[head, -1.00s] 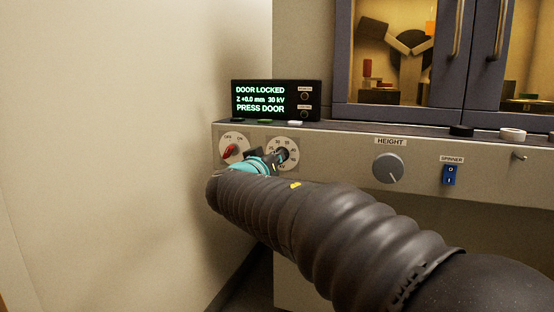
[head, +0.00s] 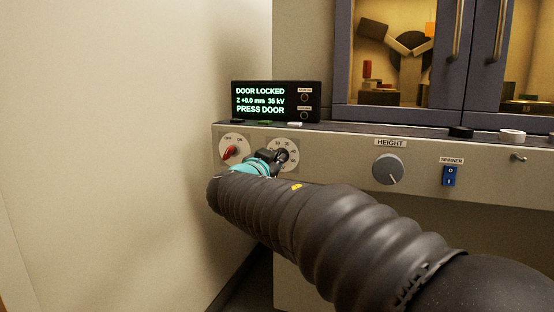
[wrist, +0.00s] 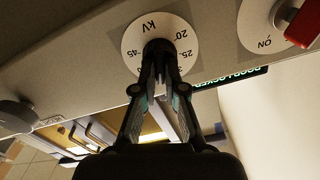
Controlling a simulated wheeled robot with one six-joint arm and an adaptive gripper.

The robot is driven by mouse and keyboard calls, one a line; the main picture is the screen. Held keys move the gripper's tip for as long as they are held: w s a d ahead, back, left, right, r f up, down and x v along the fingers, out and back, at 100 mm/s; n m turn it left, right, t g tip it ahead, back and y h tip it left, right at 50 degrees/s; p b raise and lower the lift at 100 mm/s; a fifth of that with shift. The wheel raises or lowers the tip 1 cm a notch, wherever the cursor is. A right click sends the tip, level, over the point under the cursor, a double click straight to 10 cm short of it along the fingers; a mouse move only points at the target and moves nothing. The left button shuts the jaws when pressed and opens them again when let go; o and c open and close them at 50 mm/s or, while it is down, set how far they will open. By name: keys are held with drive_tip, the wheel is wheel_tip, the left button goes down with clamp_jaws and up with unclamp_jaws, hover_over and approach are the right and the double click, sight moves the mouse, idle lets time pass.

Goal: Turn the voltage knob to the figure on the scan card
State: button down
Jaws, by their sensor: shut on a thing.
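The voltage knob is a small dark knob (wrist: 158,47) on a round white kV dial (head: 290,161), which also shows in the wrist view (wrist: 133,40). My gripper (wrist: 160,68) is shut on the knob, and its fingers hide most of it and part of the scale. In the head view my gripper (head: 270,158) covers the dial's left side. The display (head: 262,101) reads "DOOR LOCKED, Z +0.0 mm 35 kV, PRESS DOOR". I cannot make out a scan card in these views.
Left of the dial is a red OFF/ON switch (head: 230,152). To the right are the grey HEIGHT knob (head: 388,169) and blue SPINNER switch (head: 450,175). A glass-doored cabinet (head: 345,60) stands above the panel. A bare wall (head: 120,130) rises close on the left.

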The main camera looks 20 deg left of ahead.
drive_tip(key=shift+w+d+r+m, duration=0.1)
drive_tip(key=shift+d+r+m, duration=0.05)
drive_tip(key=shift+m, duration=1.25)
drive_tip(key=c, duration=1.4)
unclamp_jaws()
drive_tip(key=shift+c, duration=0.2)
drive_tip(key=n, duration=1)
drive_tip(key=shift+a+f, duration=0.2)
drive_tip(key=shift+f, duration=0.05)
